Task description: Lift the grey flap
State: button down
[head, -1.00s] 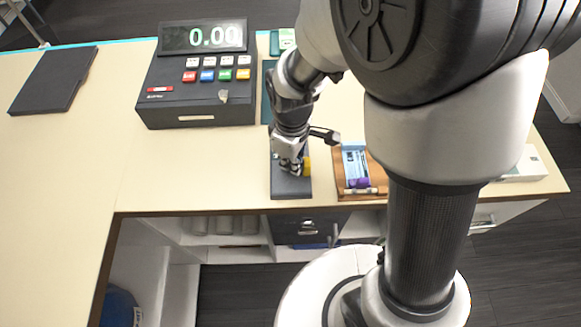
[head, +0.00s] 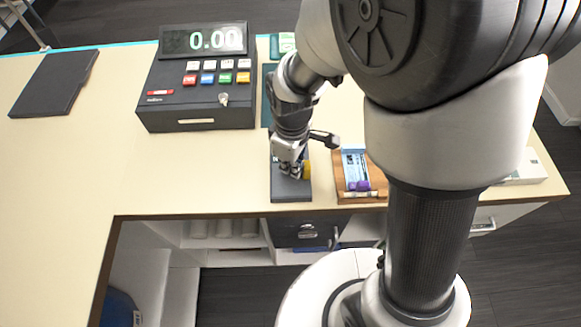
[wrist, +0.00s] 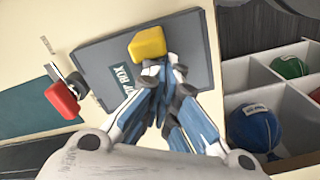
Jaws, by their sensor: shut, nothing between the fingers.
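The grey flap (head: 291,192) is a dark grey flat panel near the counter's front edge. In the wrist view the panel (wrist: 198,45) fills the top middle, with partly covered white lettering and a yellow block-shaped tab (wrist: 147,43) at its upper part. The tab (head: 307,170) also shows beside my fingers in the head view. The flap appears to lie flat. My gripper (head: 291,173) is over it, pointing down, shut and empty. In the wrist view its fingertips (wrist: 162,75) are close to the tab; I cannot tell whether they touch it.
A cash register (head: 200,90) stands behind to the left. A wooden tray (head: 345,190) with small items sits just right of the flap. A red block (wrist: 62,100) shows left of the panel in the wrist view. Bins with balls (wrist: 255,127) are at right.

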aim_at(305, 168)
jog(key=shift+d, duration=0.65)
jog(key=shift+s+d+f, duration=0.1)
jog(key=shift+s+d, duration=0.15)
jog(key=shift+d, duration=0.2)
jog(key=shift+s+d+f, duration=0.1)
jog(key=shift+s+d, duration=0.1)
jog(key=shift+d, duration=0.25)
jog(key=shift+s+d, duration=0.25)
jog(key=shift+d, duration=0.85)
jog(key=shift+w+d, duration=0.2)
jog(key=shift+d, duration=0.4)
jog(key=shift+w+d, duration=0.15)
jog(key=shift+d, duration=0.4)
jog(key=shift+w+a+r+p, duration=0.1)
jog(key=shift+a+r+p, duration=0.1)
jog(key=shift+r+p, duration=0.25)
jog(key=shift+a+r+p, duration=0.2)
jog(key=shift+r+p, duration=0.1)
jog(key=shift+r, duration=0.15)
jog(key=shift+r+p, duration=0.3)
jog(key=shift+r, duration=0.1)
notch_tip(305, 168, up, 7)
jog(key=p, duration=0.5)
jog(key=shift+w+d+p, duration=0.15)
jog(key=shift+d+p, duration=0.15)
jog(key=shift+d, duration=0.05)
